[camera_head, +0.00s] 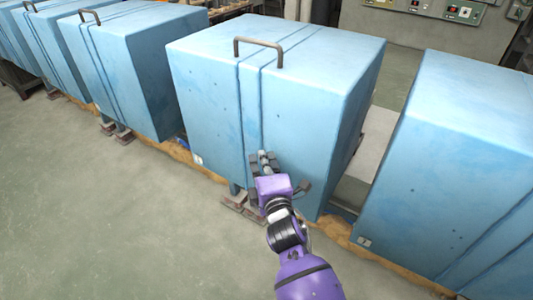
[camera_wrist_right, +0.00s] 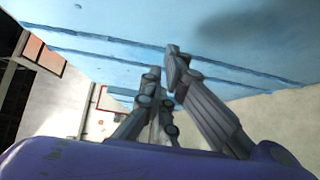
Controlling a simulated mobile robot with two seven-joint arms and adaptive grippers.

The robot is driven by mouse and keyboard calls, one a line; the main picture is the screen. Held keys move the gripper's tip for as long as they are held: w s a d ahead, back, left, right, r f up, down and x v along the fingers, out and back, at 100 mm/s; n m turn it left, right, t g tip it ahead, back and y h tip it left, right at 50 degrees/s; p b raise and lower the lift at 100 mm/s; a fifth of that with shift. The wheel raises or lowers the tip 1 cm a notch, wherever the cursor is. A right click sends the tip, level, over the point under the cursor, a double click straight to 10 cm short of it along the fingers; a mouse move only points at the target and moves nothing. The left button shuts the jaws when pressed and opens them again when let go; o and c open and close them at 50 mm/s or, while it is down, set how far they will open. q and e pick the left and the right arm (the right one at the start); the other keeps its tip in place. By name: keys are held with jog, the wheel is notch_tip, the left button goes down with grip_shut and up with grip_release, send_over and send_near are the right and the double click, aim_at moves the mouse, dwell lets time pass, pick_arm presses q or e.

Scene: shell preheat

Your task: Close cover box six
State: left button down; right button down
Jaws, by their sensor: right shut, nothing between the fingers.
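My right gripper (camera_head: 264,160) is shut and empty in front of that box's lower front face. In the wrist view its fingers (camera_wrist_right: 172,75) are close to a blue banded surface (camera_wrist_right: 120,55); whether they touch it I cannot tell. My left gripper is not in view.
Another blue box (camera_head: 450,160) stands at the right, with a gap between it and the middle one. More boxes (camera_head: 125,75) line up to the left. A grey control panel (camera_head: 430,12) is behind. The floor (camera_head: 90,210) in front is clear.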

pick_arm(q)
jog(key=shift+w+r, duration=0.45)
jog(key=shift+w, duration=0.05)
pick_arm(e)
jog(key=shift+w+d+r, duration=0.1)
jog(key=shift+w+d, duration=0.45)
jog(key=shift+w, duration=0.25)
jog(key=shift+d, duration=0.1)
